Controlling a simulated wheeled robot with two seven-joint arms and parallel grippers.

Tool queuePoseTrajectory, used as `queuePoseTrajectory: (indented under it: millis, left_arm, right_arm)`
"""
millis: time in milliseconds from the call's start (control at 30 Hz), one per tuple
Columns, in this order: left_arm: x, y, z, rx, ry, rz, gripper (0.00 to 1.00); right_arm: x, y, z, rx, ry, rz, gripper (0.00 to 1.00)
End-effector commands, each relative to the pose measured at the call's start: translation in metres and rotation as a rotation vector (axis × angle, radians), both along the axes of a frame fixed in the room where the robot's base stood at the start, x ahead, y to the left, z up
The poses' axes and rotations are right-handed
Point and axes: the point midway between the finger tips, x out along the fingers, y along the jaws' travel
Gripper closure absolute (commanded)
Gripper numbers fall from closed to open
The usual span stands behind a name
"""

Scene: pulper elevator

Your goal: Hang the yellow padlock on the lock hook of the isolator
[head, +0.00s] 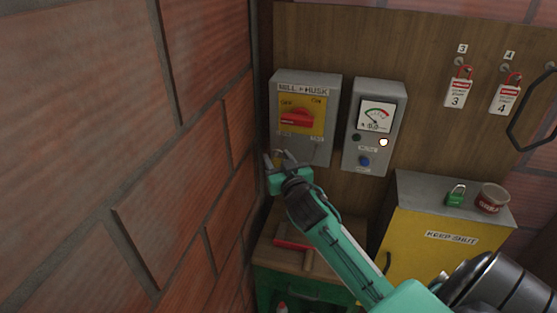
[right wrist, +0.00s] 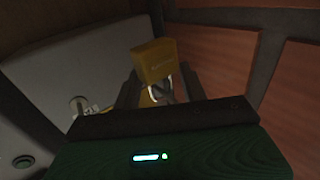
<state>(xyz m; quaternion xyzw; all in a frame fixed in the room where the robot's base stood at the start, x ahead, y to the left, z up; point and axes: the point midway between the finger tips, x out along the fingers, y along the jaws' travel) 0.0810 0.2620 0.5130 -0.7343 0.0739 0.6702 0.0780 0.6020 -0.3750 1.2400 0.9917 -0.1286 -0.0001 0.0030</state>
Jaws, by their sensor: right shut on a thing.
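The isolator (head: 305,146) is a grey box labelled MILL + HUSK, with a red handle (head: 297,119) on a yellow plate. My right gripper (head: 279,158) is at its lower left corner. In the right wrist view the yellow padlock (right wrist: 156,61) is between the fingers of my right gripper (right wrist: 160,92), which is shut on it. Its body points away from the palm and its metal shackle is nearer the palm. A small metal fitting (right wrist: 80,105) shows on a grey face left of the padlock; I cannot tell if it is the lock hook. My left gripper is not in view.
A brick wall (head: 180,170) stands close left of my right gripper. A grey meter box (head: 366,150) is right of the isolator. A yellow cabinet (head: 430,259) carries a green padlock (head: 455,197) and a tin (head: 491,199).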

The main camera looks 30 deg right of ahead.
Motion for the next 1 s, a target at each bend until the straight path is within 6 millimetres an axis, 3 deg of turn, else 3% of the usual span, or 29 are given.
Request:
queuePoseTrajectory:
  millis: [167, 200, 300, 667, 867, 1000]
  left_arm:
    - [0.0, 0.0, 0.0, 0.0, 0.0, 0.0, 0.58]
    - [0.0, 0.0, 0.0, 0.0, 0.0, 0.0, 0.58]
    - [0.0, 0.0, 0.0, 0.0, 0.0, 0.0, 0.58]
    - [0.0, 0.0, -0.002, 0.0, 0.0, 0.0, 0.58]
    - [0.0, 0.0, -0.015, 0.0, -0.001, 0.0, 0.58]
    - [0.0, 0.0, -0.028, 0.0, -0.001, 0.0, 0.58]
  right_arm:
    - [0.0, 0.0, 0.0, 0.0, -0.001, 0.0, 0.82]
    - [0.0, 0.0, 0.0, 0.0, -0.001, 0.0, 0.51]
    - [0.0, 0.0, 0.0, 0.0, 0.0, 0.0, 0.32]
    - [-0.003, 0.001, -0.001, 0.0, 0.001, 0.0, 0.32]
    - [-0.027, 0.008, -0.005, 0.001, 0.0, 0.001, 0.32]
    - [-0.056, 0.015, -0.005, 0.003, -0.001, 0.001, 0.32]
